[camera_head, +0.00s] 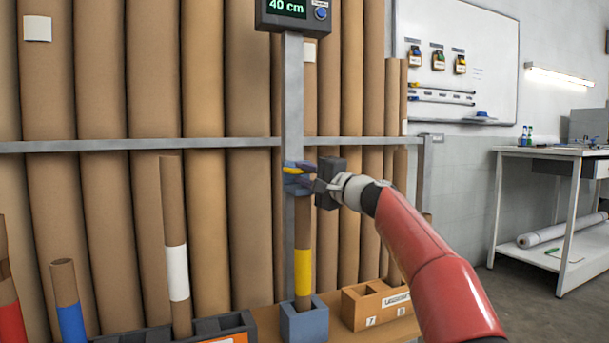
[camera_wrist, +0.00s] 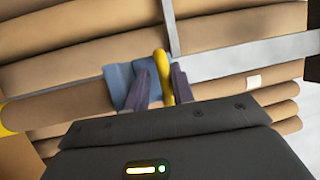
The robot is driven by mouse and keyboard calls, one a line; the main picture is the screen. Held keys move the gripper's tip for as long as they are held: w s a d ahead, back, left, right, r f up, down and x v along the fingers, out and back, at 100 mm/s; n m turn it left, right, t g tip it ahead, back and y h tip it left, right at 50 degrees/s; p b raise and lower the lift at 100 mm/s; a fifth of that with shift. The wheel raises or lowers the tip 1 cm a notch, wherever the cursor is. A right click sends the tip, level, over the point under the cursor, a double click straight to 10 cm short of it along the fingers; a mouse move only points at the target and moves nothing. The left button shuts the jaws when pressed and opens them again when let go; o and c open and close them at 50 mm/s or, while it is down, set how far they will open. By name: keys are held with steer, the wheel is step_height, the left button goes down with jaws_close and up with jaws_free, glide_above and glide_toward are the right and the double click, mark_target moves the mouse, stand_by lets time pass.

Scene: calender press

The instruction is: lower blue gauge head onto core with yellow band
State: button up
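The blue gauge head (camera_head: 291,189) sits on the grey post, right at the top end of the core with the yellow band (camera_head: 303,268); I cannot tell whether they touch. The core stands upright in a blue-grey block (camera_head: 304,325). My gripper (camera_head: 299,172) reaches in from the right, its purple fingers on either side of the head's yellow handle (camera_wrist: 162,72). In the wrist view the fingers stand apart, the handle lies near the right finger, and a gap shows on the left. The blue head (camera_wrist: 119,84) is behind the fingers. The display (camera_head: 288,8) reads 40 cm.
A dark holder (camera_head: 215,327) with a white-banded core (camera_head: 177,270) stands left of the block. An orange-brown holder (camera_head: 376,305) stands close on the right. Blue-banded (camera_head: 70,318) and red-banded (camera_head: 11,318) cores are further left. Tall brown tubes and a grey rail (camera_head: 130,144) back the scene.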

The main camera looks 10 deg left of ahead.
steer(key=b+v, duration=0.1)
steer(key=v, duration=0.6)
steer(key=shift+s+d+b, duration=0.15)
steer(key=shift+d+b, duration=0.15)
steer(key=shift+f, duration=0.1)
steer(key=s+d+f+n+g+h, duration=0.1)
steer(key=s+f+n+g+h, duration=0.35)
steer(key=s+f, duration=0.8)
steer(key=s+d+f+n+h, duration=0.1)
steer(key=s+d+f+h, duration=0.3)
steer(key=s+d+f, duration=0.35)
steer(key=s+d+f+g+h, duration=0.1)
steer(key=s+d+f+h, duration=0.35)
steer(key=s+f, duration=0.5)
steer(key=s+d+f+n+h, duration=0.1)
steer(key=s+d+f+h, duration=0.2)
steer(key=s+d+f, duration=0.6)
step_height(320, 180, up, 16)
steer(key=s+a+p, duration=0.2)
steer(key=p, duration=1.1)
steer(key=shift+s+r, duration=0.25)
steer(key=shift+g, duration=0.25)
